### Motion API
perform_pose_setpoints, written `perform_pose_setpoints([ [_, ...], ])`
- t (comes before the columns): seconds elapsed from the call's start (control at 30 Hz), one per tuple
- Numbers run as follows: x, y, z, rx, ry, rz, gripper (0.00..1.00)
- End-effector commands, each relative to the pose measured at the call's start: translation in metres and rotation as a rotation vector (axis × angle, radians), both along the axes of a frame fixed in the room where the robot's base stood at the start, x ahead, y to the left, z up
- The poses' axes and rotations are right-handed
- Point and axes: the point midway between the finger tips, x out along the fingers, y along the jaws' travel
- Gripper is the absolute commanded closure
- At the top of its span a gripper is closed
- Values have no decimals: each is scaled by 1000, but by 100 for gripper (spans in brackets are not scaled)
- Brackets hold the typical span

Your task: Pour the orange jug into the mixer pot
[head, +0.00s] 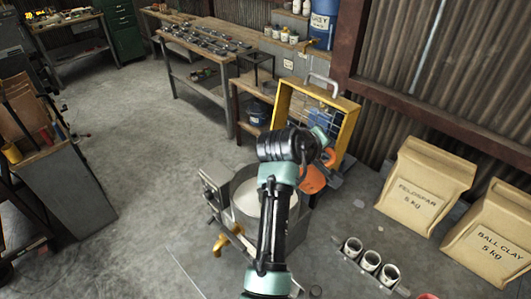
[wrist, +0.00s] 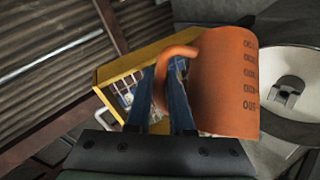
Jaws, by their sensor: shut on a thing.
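The orange jug (wrist: 225,85) has dark markings down its side. My gripper (wrist: 163,85) is shut on its curved handle in the wrist view. In the head view the jug (head: 314,179) shows just right of the mixer pot, partly behind my arm. The round grey mixer pot (head: 237,218) has a pale inside, partly covered by my arm. In the wrist view the mixer pot (wrist: 268,125) lies right of the jug, with a grey hub inside. I cannot tell the jug's exact tilt or see its contents. My fingertips are hidden in the head view.
A yellow frame with a grid (head: 342,118) stands close behind the jug. A rack of small white cups (head: 370,261) is at the front right. Bags of feldspar (head: 425,185) and ball clay (head: 492,240) stand at the right. Open floor (head: 150,140) lies to the left.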

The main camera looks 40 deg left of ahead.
Motion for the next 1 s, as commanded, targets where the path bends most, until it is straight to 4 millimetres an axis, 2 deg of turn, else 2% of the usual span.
perform_pose_setpoints([
  [1.0, -7, 10, 2, -139, -100, 0, 100],
])
